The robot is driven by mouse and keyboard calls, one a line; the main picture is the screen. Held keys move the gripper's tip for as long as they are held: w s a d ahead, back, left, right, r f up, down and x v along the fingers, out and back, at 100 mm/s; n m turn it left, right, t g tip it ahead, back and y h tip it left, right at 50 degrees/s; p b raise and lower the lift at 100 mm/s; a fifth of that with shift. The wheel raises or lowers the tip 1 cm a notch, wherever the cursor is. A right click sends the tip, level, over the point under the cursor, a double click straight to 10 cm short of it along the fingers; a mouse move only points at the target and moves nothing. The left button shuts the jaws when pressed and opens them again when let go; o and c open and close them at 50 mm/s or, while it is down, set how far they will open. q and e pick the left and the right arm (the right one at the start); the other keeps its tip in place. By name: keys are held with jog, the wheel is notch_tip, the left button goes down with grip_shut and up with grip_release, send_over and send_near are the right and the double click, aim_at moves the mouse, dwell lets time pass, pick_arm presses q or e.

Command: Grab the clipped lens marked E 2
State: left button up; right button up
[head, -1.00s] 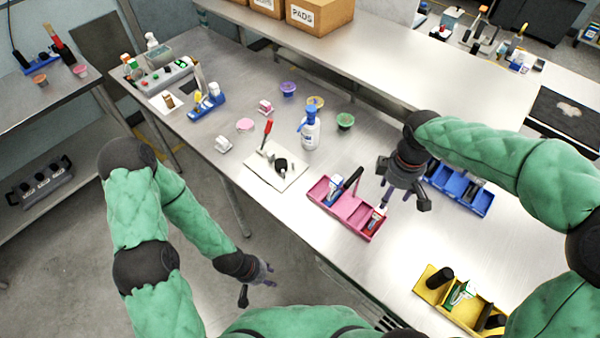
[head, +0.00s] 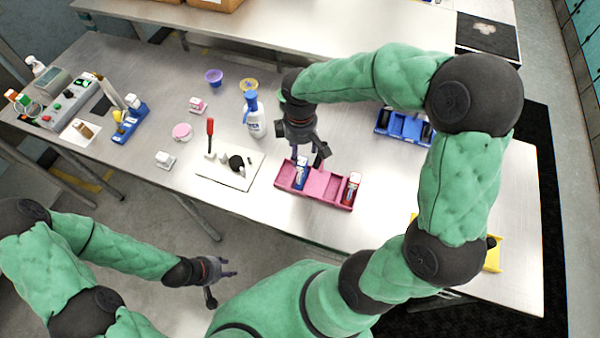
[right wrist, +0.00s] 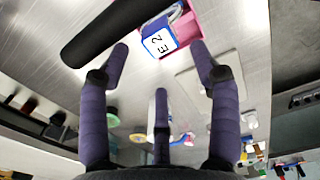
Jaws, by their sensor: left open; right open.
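The clipped lens marked E 2 (right wrist: 158,43) shows a white label with a blue border in the right wrist view, beside a pink wall. In the head view a blue-and-white piece (head: 301,173), apparently the same one, stands in the left part of the pink tray (head: 325,188). My right gripper (head: 308,156) is open just above and behind that piece. In the right wrist view its open fingers (right wrist: 160,62) point towards the label, with nothing between them. My left gripper (head: 221,284) is open and empty, off the table's front edge.
A black cylinder (right wrist: 108,30) lies close beside the label in the right wrist view. A red-and-white piece (head: 352,187) is at the tray's right end. A blue-capped bottle (head: 255,117), a white board (head: 230,178) and a blue tray (head: 404,127) stand nearby.

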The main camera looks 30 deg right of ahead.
aim_at(300, 160)
jog(key=shift+s+a+f+b, duration=0.1)
jog(key=shift+f+b, duration=0.15)
jog(key=shift+f, duration=1.25)
jog(key=shift+s+f+b, duration=0.1)
jog(key=shift+f+b, duration=0.15)
jog(key=shift+f, duration=1.25)
grip_shut()
